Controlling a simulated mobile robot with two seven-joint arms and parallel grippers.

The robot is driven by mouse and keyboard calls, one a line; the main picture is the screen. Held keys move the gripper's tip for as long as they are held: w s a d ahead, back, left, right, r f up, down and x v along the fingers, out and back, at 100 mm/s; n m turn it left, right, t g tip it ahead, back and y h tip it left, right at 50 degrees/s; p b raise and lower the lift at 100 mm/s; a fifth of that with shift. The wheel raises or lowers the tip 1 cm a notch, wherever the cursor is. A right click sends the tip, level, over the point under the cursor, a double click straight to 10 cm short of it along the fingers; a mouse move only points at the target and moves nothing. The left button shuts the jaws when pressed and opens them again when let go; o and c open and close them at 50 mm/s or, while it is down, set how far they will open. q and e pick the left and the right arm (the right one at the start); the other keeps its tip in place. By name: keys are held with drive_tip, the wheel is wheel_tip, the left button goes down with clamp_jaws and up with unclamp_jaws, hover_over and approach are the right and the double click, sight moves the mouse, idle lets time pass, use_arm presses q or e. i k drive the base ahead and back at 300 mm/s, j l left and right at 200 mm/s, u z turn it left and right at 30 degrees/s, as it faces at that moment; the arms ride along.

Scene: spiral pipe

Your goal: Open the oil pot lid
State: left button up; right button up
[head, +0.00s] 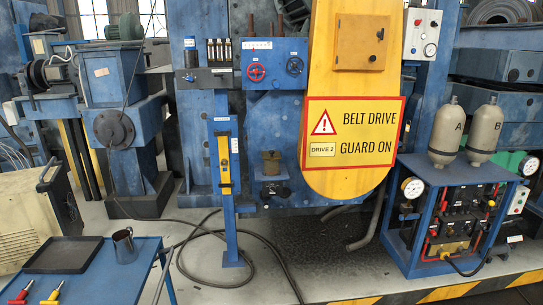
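A small brownish, brass-coloured pot-like part (271,163) sits on a dark bracket low on the blue machine, left of the yellow belt guard. It may be the oil pot, but it is too small to tell whether its lid is open or shut. A grey metal jug (124,247) with a handle stands upright on the blue table (105,285) at the lower left. Neither of my grippers is in view.
A dark tray (63,255) and screwdrivers with red and yellow handles (52,291) lie on the table. The yellow guard (350,85) hangs right of the pot. A blue post (228,200) and floor hoses (255,262) stand in front. A gauge cart (452,215) is at right.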

sight(272, 153)
drive_tip(key=i+l+u, duration=0.15)
drive_tip(key=i, duration=0.4)
drive_tip(key=i+l+u, duration=0.15)
drive_tip(key=i, duration=0.35)
drive_tip(key=i+l+u, duration=0.15)
drive_tip(key=i+l, duration=0.25)
drive_tip(key=i, duration=0.15)
drive_tip(key=i+l+u, duration=0.15)
drive_tip(key=i+l, duration=0.2)
drive_tip(key=i, duration=0.15)
